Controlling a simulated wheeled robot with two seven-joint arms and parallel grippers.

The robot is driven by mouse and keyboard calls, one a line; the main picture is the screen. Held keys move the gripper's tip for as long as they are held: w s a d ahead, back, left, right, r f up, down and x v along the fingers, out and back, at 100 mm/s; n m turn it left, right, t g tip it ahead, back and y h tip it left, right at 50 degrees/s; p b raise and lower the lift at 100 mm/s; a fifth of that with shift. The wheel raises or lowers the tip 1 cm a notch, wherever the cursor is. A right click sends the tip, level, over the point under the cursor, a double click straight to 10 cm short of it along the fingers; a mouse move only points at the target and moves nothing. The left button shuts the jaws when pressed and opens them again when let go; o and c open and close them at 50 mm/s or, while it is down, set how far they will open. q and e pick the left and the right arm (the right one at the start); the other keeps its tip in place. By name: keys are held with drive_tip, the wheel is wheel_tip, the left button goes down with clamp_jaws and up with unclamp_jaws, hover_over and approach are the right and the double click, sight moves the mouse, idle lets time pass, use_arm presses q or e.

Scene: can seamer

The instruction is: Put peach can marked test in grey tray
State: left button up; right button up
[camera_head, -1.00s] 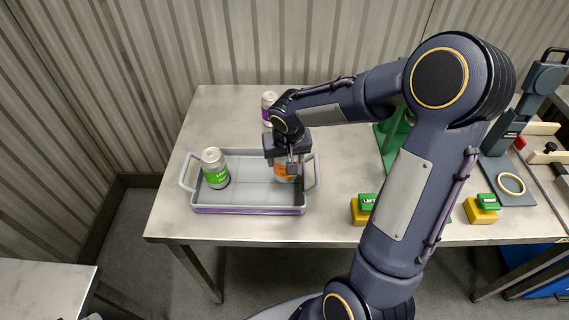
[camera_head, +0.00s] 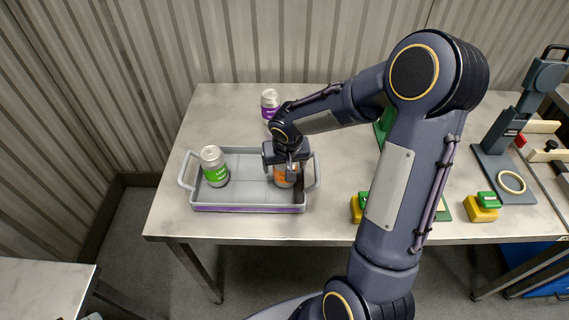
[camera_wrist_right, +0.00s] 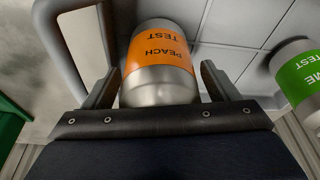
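The peach can with an orange label (camera_head: 283,181) stands upright in the right part of the grey tray (camera_head: 248,208). In the right wrist view its label reads PEACH TEST (camera_wrist_right: 162,48). My right gripper (camera_head: 287,166) is at the can, partly covering it from above. In the right wrist view the fingers of the right gripper (camera_wrist_right: 162,88) are apart on either side of the can, with slim gaps showing. A green-labelled can marked TEST (camera_head: 214,168) stands in the left part of the tray; it also shows in the right wrist view (camera_wrist_right: 300,75). My left gripper is not in view.
A purple-labelled can (camera_head: 269,104) stands on the table behind the tray. Green-and-yellow button blocks (camera_head: 484,207) and a dark seamer stand (camera_head: 499,150) are to the right. The table left of the tray is bare.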

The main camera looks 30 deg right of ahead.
drive_tip(key=shift+r, duration=0.1)
drive_tip(key=shift+r+p, duration=0.3)
drive_tip(key=shift+p, duration=0.05)
drive_tip(key=v, duration=1.1)
drive_tip(key=shift+a+r, duration=0.1)
drive_tip(key=s+a+r+n+t+y, duration=0.1)
drive_tip(key=s+a+y, duration=0.1)
drive_tip(key=s, duration=0.7)
drive_tip(key=s+a+r+n+t+y, duration=0.1)
drive_tip(key=s+a, duration=0.4)
drive_tip(key=s, duration=0.5)
drive_tip(key=shift+s+r+t+y, duration=0.2)
drive_tip(key=shift+t+y, duration=0.1)
drive_tip(key=shift+y, duration=0.6)
